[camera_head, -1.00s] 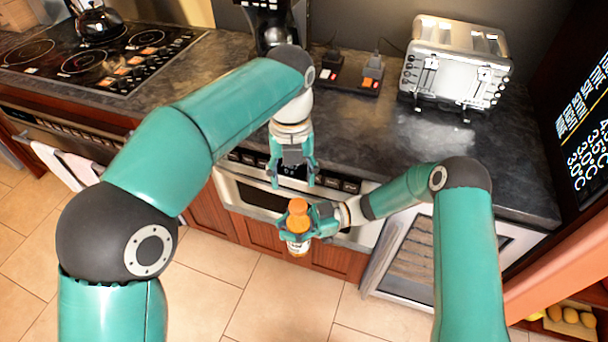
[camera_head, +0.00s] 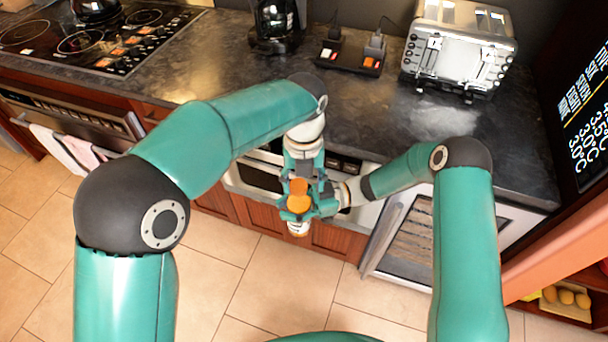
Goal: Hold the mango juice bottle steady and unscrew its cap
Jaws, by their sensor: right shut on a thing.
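The mango juice bottle, with a white lower body (camera_head: 298,228) and an orange cap (camera_head: 299,203), is upright in front of the counter. My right gripper (camera_head: 312,207) is shut around the bottle from the right and hides its middle. My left gripper (camera_head: 303,188) points down from above, right at the cap and just behind its top. Its fingers overlap the cap and my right gripper in the picture. I cannot tell whether they touch the cap or how far apart they are.
The dark counter (camera_head: 215,88) runs behind, with a toaster (camera_head: 462,50), a coffee maker (camera_head: 274,25) and a black switch box (camera_head: 350,57) on it. Below are the oven front (camera_head: 255,172) and an appliance with a glass door (camera_head: 410,235). The floor (camera_head: 275,285) in front is clear.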

